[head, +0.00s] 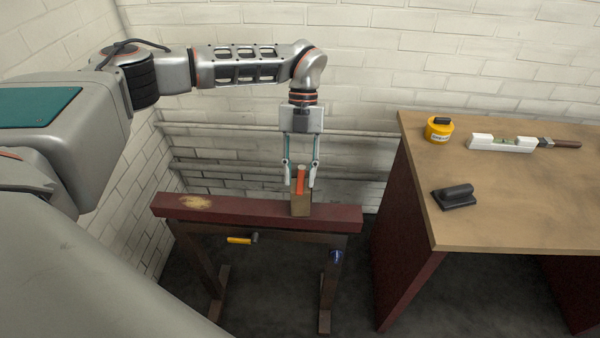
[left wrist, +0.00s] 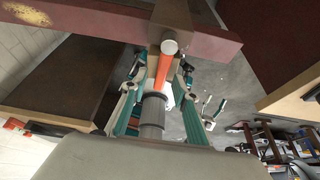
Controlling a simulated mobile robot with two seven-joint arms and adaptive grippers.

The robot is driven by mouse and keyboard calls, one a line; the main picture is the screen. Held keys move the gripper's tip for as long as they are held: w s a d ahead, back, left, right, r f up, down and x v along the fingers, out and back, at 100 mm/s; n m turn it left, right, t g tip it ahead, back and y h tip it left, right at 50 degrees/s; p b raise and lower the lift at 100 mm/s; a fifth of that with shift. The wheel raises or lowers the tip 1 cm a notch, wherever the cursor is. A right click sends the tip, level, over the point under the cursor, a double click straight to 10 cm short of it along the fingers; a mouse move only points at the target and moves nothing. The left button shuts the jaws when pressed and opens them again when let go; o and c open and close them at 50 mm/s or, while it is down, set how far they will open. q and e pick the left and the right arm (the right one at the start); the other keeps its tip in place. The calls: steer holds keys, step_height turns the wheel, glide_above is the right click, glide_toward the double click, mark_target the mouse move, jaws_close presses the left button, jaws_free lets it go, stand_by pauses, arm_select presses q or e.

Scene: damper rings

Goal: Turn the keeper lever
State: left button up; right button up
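The keeper lever (head: 300,184) is a slim orange bar with a pale round end, at a brown block (head: 300,205) on a dark red beam (head: 235,212). In the left wrist view the orange lever (left wrist: 163,70) shows between the fingers, with its pale end at the block. My left gripper (head: 300,179) points down over the block. Its two fingers are spread, one on each side of the lever, with a visible gap in the head view. The fingers also show in the left wrist view (left wrist: 160,88). My right gripper does not show clearly.
A yellow-handled hammer (head: 240,240) hangs on the beam's stand. Pipes run along the brick wall behind.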

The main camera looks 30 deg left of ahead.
mark_target(302, 167)
arm_select(q)
steer(key=v, duration=1.2)
steer(key=shift+d, duration=0.1)
